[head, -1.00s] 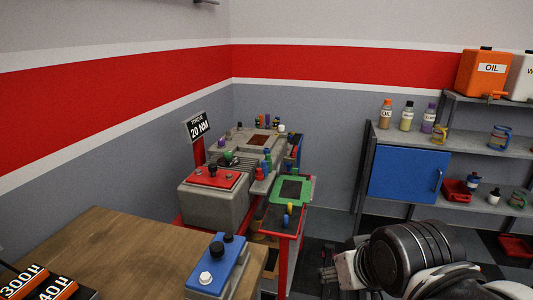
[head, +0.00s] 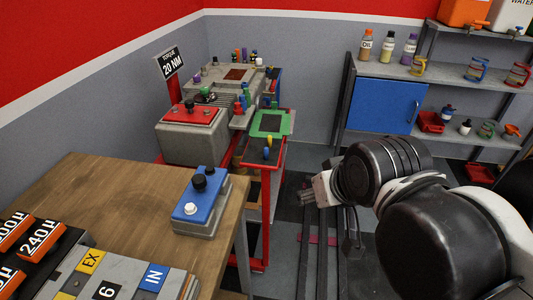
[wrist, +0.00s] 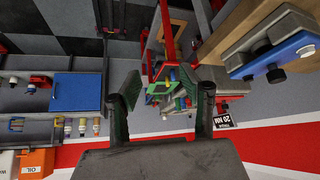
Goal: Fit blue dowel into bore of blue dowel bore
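Several small coloured pegs stand on the red-framed cart in the head view. A small blue peg (head: 270,142) stands beside a yellow peg (head: 266,154) in front of a green frame (head: 287,123). Other blue, green and red pegs (head: 240,104) cluster left of the frame. I cannot tell which is the blue dowel or where its bore is. In the wrist view my gripper (wrist: 165,102) is open, its two dark fingers wide apart with nothing between them touching. The cart and pegs show beyond the fingers, at a distance.
A wooden bench (head: 110,190) with a blue-topped box (head: 200,196) lies at the left. A grey box with a red lid (head: 191,130) stands behind it. Shelving with a blue door (head: 384,105) stands at the back right. Open floor lies between cart and shelving.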

